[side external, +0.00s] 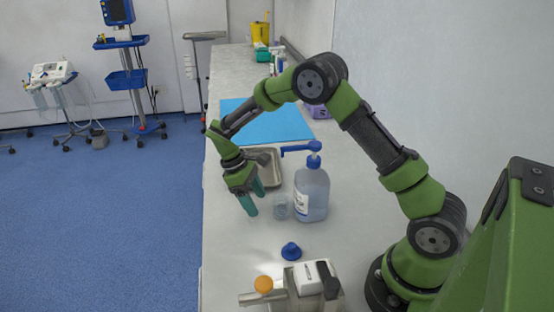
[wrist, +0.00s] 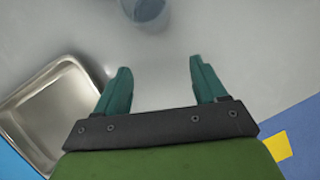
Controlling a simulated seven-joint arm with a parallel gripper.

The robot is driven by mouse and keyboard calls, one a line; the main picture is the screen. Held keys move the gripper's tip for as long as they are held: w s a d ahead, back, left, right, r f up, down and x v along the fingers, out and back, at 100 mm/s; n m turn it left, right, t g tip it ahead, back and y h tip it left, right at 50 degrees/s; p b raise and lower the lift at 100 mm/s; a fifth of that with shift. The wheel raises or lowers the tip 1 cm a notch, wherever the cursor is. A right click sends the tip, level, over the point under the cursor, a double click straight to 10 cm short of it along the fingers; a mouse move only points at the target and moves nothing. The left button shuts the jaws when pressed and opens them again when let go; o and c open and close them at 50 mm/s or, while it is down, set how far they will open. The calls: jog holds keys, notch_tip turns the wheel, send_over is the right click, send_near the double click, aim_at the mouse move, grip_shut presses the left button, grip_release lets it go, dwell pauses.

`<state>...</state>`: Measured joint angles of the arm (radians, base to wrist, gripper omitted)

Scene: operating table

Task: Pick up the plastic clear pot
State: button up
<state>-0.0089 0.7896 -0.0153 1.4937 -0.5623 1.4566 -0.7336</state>
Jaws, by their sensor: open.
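The clear plastic pot (side external: 280,207) stands on the grey worktop, just left of the pump bottle in the side view. In the wrist view the pot (wrist: 146,10) is at the top edge, partly cut off by the frame, beyond the fingertips. My gripper (side external: 259,200) is open and empty, fingers pointing down, a little to the left of the pot. In the wrist view my gripper (wrist: 160,68) has its two teal fingers spread wide, with bare worktop between them.
A pump bottle (side external: 312,192) stands right beside the pot. A metal tray (side external: 276,168) lies behind the gripper, and a blue mat (side external: 270,117) behind that. A blue cap-like object (side external: 291,251) and a white device (side external: 308,279) are nearer the camera. The worktop's left edge is close.

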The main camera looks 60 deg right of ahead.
aim_at(280, 204)
jog(key=s+d, duration=0.1)
jog(key=s, duration=0.3)
jog(key=s+d, duration=0.1)
jog(key=s, duration=0.1)
jog(key=shift+s+d+f, duration=0.15)
jog(key=shift+s+d, duration=0.15)
jog(key=shift+d, duration=0.05)
jog(key=shift+s+f, duration=0.1)
jog(key=shift+f, duration=0.3)
jog(key=c, duration=1.2)
jog(key=shift+r, duration=0.1)
